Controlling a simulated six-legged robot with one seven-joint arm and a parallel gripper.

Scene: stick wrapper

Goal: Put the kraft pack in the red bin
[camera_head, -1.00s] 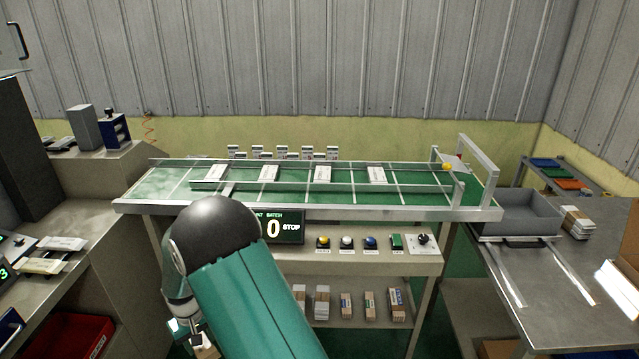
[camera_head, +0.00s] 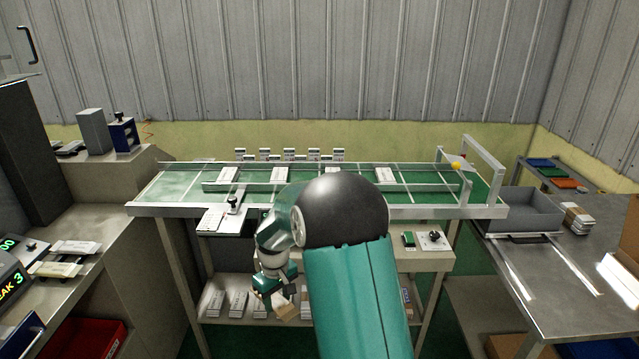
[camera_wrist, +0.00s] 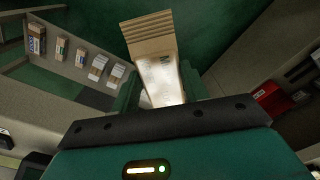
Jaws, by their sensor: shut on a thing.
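The kraft pack (camera_wrist: 155,60) is held between the fingers of my gripper (camera_wrist: 160,90) in the wrist view. It shows a brown striped end and a pale label. In the head view my gripper (camera_head: 277,294) is low in front of the conveyor table, with part of the kraft pack (camera_head: 287,311) below it. The gripper is shut on the pack, well apart from the bin.
The green conveyor table (camera_head: 155,209) stands ahead, with several packs on its lower shelf (camera_head: 238,303). A left bench (camera_head: 115,235) stands above the red bin. A grey tray (camera_head: 520,212) and a metal table (camera_head: 570,265) are at the right.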

